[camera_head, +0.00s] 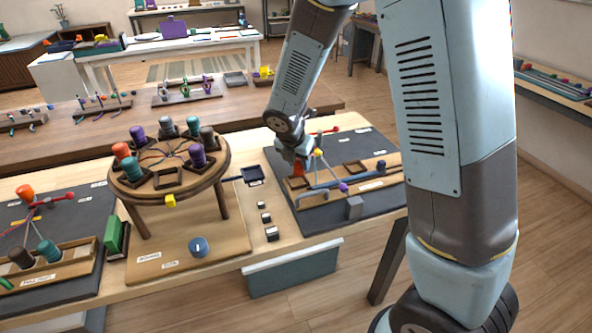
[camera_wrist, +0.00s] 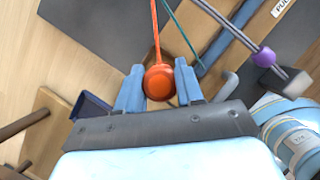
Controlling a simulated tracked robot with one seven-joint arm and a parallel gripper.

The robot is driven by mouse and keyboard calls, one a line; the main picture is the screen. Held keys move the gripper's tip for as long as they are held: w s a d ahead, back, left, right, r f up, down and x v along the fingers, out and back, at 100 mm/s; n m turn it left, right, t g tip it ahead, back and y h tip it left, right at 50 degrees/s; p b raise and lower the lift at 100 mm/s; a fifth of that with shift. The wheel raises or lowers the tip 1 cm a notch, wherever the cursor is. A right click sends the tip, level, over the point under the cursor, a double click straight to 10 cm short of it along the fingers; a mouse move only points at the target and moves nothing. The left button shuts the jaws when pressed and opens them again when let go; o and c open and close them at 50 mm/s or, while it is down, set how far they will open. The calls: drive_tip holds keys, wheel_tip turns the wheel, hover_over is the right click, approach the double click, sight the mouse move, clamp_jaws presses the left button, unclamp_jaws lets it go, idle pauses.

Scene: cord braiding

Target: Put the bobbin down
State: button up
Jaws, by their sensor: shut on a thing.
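An orange bobbin (camera_wrist: 158,84) sits between the two blue fingers of my gripper (camera_wrist: 160,77). An orange cord runs from it toward the top of the wrist view. In the head view my gripper (camera_head: 296,158) is over the left part of the right-hand board (camera_head: 318,220), and the orange bobbin (camera_head: 298,170) shows just below the fingers. I cannot tell whether the bobbin touches the board. A purple bobbin (camera_wrist: 265,58) lies to the right in the wrist view. A teal cord runs beside the orange one.
A round braiding stand (camera_head: 165,190) with several coloured bobbins is to the left. Small dark blocks (camera_head: 272,233) and a blue tray (camera_head: 254,176) lie between it and the board. A grey block (camera_head: 354,208) stands at the board's front.

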sight(297, 170)
drive_tip(key=shift+w+a+f, duration=0.15)
drive_tip(key=shift+f, duration=0.1)
drive_tip(key=shift+w+f, duration=0.15)
drive_tip(key=shift+f, duration=1.5)
drive_tip(key=shift+f, duration=0.3)
drive_tip(key=o, duration=1)
drive_tip(key=shift+o, duration=0.2)
drive_tip(key=shift+r, duration=0.15)
